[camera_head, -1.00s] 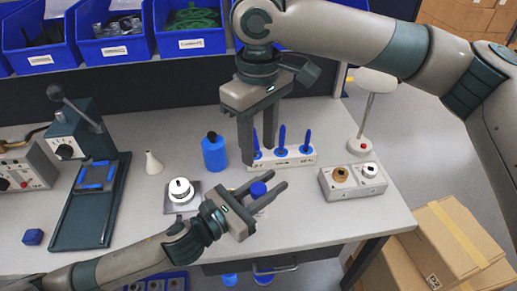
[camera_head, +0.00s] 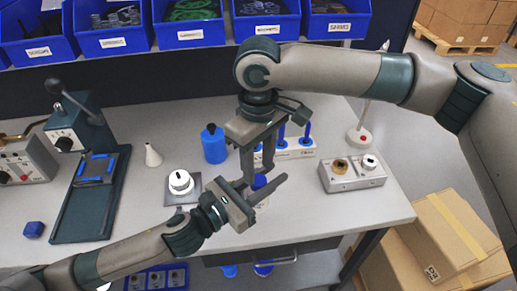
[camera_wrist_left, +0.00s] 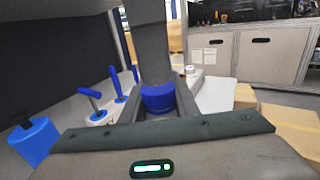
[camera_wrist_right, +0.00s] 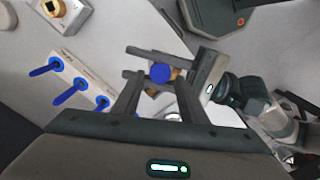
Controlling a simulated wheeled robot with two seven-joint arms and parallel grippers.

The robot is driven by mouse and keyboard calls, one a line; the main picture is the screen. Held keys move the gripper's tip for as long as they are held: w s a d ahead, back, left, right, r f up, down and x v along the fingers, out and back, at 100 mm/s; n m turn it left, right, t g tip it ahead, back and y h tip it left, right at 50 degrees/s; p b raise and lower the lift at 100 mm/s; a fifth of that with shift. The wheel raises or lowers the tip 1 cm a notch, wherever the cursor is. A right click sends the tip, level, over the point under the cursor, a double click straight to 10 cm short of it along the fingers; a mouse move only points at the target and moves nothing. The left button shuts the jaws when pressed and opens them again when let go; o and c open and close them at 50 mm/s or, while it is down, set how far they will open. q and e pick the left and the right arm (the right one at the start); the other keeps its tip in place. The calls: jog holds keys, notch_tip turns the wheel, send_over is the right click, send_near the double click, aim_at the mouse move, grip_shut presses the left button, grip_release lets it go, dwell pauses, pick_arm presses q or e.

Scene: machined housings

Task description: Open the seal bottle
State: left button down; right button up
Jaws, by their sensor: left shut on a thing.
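The seal bottle shows mainly as its round blue cap (camera_head: 259,182), also seen in the left wrist view (camera_wrist_left: 158,98) and in the right wrist view (camera_wrist_right: 161,73). A bit of yellowish body shows below the cap. My left gripper (camera_head: 268,190) is shut on the bottle, its fingers lying level around it below the cap, near the table's front edge. My right gripper (camera_wrist_right: 158,78) points down from above. Its fingers are apart, one on each side of the cap, and look open. Whether they touch the cap I cannot tell.
A blue bottle with a black top (camera_head: 213,148) stands left of my right gripper. Behind are a white rack with blue-handled tools (camera_head: 300,148) and a grey box with two round fittings (camera_head: 353,172). A white round part (camera_head: 180,183) sits on a plate at left.

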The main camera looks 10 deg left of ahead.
aim_at(259, 179)
jog(key=shift+f, duration=1.65)
jog(key=c, duration=0.9)
jog(key=o, duration=1.1)
jog(key=shift+r, duration=0.1)
jog(key=shift+r, duration=2.2)
